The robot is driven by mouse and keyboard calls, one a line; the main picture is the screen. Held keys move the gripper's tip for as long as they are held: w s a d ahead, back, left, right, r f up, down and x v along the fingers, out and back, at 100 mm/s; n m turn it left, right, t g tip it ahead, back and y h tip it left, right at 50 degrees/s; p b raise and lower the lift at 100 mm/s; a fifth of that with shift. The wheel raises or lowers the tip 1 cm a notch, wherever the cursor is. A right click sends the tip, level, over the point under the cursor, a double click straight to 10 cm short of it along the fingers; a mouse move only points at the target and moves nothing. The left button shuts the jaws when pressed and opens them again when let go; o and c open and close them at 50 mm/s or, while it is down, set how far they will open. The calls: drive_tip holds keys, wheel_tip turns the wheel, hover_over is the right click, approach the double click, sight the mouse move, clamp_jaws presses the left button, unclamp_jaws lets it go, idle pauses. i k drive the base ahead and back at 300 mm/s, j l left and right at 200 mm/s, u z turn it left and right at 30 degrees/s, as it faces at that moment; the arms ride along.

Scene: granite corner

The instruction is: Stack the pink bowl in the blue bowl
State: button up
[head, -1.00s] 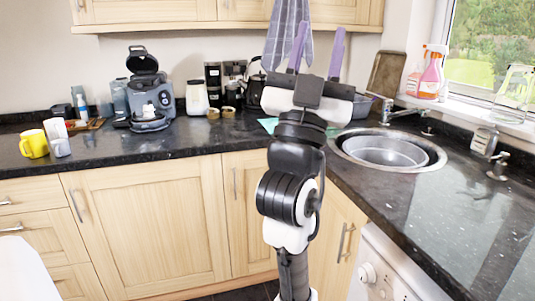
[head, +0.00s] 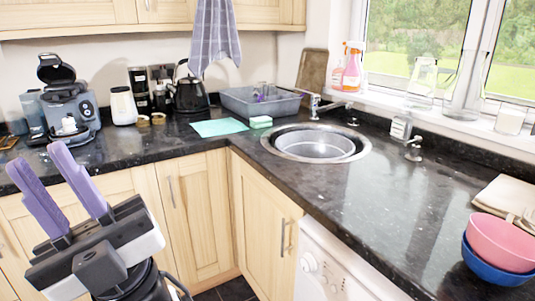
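The pink bowl (head: 503,242) is at the right edge of the head view, on the dark counter. It sits in the blue bowl (head: 488,271), whose side shows below and to the left of it. Both are partly cut off by the frame edge. My gripper (head: 38,158) is at the lower left, far from the bowls. Its two purple fingers are apart, with nothing between them.
A round sink (head: 365,142) is set in the counter (head: 350,195), with a metal bowl (head: 315,144) in it. A grey tub (head: 250,105) and kettle (head: 188,94) stand at the back. A folded cloth (head: 505,197) lies behind the bowls. The counter left of the bowls is clear.

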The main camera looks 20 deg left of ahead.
sight(500, 244)
drive_tip(key=z, duration=0.5)
drive_tip(key=j+z, duration=0.2)
drive_tip(key=z, duration=0.15)
drive_tip(key=j+z, duration=0.15)
drive_tip(key=z, duration=0.25)
drive_tip(key=j+z, duration=0.2)
drive_tip(key=z, duration=0.15)
drive_tip(key=k+j+z, duration=0.2)
drive_tip(key=j+z, duration=0.2)
drive_tip(key=j, duration=0.2)
drive_tip(key=k+j+z, duration=0.15)
drive_tip(key=k+j, duration=0.1)
drive_tip(key=j, duration=0.35)
drive_tip(key=k+j+z, duration=0.1)
drive_tip(key=j, duration=0.4)
drive_tip(key=i+j, duration=0.1)
drive_tip(key=i, duration=0.1)
